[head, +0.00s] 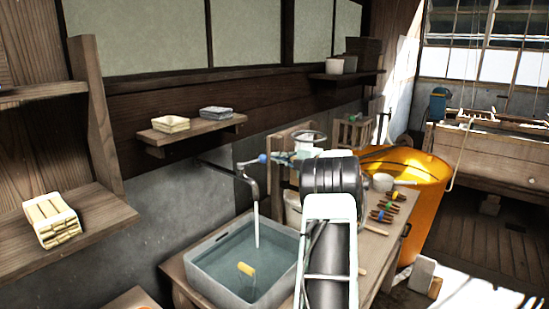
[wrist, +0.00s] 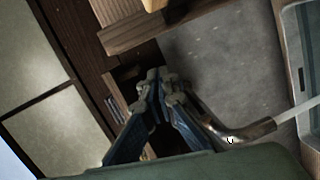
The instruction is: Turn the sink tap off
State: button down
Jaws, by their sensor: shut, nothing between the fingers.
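The dark curved sink tap (head: 251,178) stands at the wall end of the grey sink (head: 203,270). A pale stream of water (head: 257,225) runs from its spout into the basin. My gripper (head: 272,158) is at the height of the tap's top, just right of it and partly behind my arm. In the wrist view my gripper (wrist: 157,78) is shut and empty, with the tap's metal spout (wrist: 250,131) and water stream (wrist: 297,113) to its right. I cannot tell whether the fingers touch the tap. The tap's handle is not clearly distinguishable.
A wall shelf (head: 188,134) with small trays is above and left of the tap. A wooden rack is behind my gripper. An orange tub (head: 427,205) stands to the right. Several tools lie on the bench right of my arm.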

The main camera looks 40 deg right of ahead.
jog(key=s+r, duration=0.1)
jog(key=s, duration=0.9)
jog(key=shift+d+r, duration=0.2)
jog(key=shift+d, duration=0.25)
